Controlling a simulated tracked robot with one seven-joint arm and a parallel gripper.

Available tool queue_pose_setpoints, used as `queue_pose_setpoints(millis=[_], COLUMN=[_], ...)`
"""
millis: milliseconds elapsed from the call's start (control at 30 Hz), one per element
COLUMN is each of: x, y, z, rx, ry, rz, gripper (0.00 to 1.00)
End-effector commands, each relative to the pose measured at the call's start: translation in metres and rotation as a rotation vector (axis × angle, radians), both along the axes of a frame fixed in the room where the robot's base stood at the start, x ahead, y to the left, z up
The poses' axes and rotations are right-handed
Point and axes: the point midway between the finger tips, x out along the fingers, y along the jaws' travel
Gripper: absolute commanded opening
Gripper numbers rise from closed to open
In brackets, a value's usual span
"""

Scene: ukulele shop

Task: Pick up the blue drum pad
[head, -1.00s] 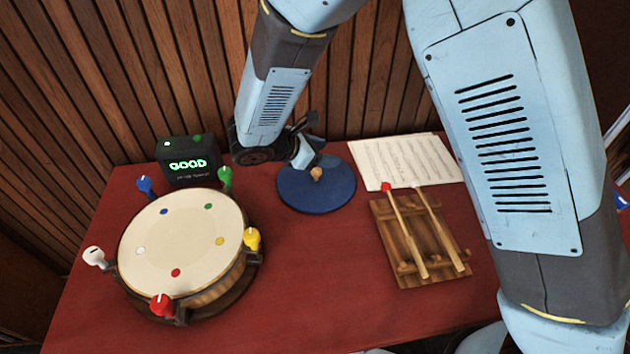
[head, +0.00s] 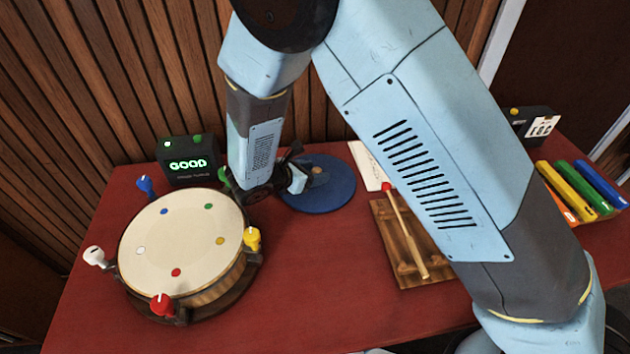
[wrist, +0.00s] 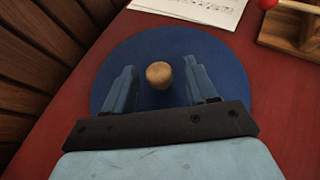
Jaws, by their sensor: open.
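The blue drum pad (head: 328,194) is a flat blue disc lying on the red table, behind and to the right of the drum. A round wooden knob (wrist: 159,75) stands at its middle. In the wrist view the pad (wrist: 205,55) fills the centre of the picture. My gripper (wrist: 160,82) is open over the pad, with one finger on each side of the knob. The fingers appear apart from the knob, with gaps on both sides. In the head view my gripper (head: 303,178) hides part of the pad's left side.
A drum (head: 180,240) with coloured pegs stands left, close to my arm. A green-lit "GOOD" box (head: 188,162) stands behind it. Coloured bars (head: 580,185) lie far right. The front middle is clear.

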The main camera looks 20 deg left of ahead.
Motion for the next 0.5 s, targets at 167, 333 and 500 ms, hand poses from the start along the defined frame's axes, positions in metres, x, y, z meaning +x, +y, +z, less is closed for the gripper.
queue_pose_setpoints(millis=[167,333,500], x=[0.0130,0.0134,0.0133], y=[-0.0064,-0.0065,-0.0065], z=[-0.0072,-0.0073,-0.0073], rx=[0.001,0.001,0.001], ry=[0.000,0.000,0.000], rz=[0.000,0.000,0.000], gripper=[0.57,0.57,0.42])
